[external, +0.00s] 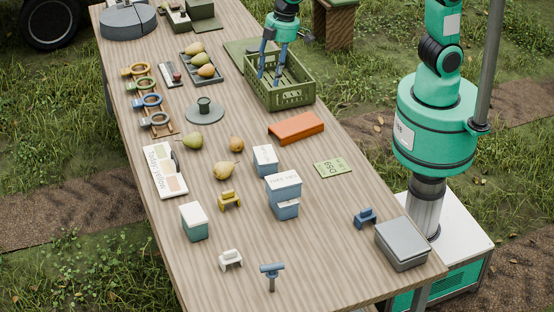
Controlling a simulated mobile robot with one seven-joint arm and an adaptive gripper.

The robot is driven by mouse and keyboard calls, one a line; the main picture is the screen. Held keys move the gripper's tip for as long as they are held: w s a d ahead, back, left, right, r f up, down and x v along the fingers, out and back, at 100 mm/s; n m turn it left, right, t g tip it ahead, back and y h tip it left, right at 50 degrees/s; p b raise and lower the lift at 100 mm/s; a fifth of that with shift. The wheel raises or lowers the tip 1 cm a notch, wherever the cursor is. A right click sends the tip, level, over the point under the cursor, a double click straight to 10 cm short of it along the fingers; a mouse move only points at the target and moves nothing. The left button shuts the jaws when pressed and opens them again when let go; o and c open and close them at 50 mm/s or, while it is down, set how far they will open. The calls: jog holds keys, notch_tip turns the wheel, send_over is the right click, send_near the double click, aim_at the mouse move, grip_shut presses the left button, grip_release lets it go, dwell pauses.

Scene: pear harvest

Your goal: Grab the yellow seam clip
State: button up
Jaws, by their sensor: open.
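The yellow seam clip (229,200) stands on the wooden table, just below the lower pear in the picture and left of the blue-and-white boxes. It is small, with two feet and a raised back. My gripper (270,77) is at the far end of the table, over the green crate, well away from the clip. Its two blue fingers point down, spread apart, with nothing seen between them. Whether the fingertips are inside the crate or above it is hard to tell. A white clip (230,259) and a blue clip (365,217) of similar shape stand apart from it.
Near the yellow clip are a pear (225,170), blue-and-white boxes (284,196), a teal box (194,221) and a flat chart (164,171). The green crate (287,95) has raised walls. Bare table surrounds the clip closely.

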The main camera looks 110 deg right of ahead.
jog(key=w+a+f+g+p, duration=0.1)
jog(key=w+a+f, duration=0.1)
jog(key=w+f, duration=0.9)
jog(key=g+p, duration=0.1)
send_over(229, 199)
jog(key=d, duration=0.2)
notch_tip(229, 199, down, 13)
jog(key=shift+a, duration=0.2)
jog(key=shift+f, duration=0.1)
jog(key=shift+f, duration=4.2)
jog(key=shift+f, duration=0.1)
jog(key=shift+a+f+b, duration=0.1)
jog(key=shift+f+b, duration=0.3)
jog(key=shift+f, duration=2.1)
jog(key=shift+c, duration=0.5)
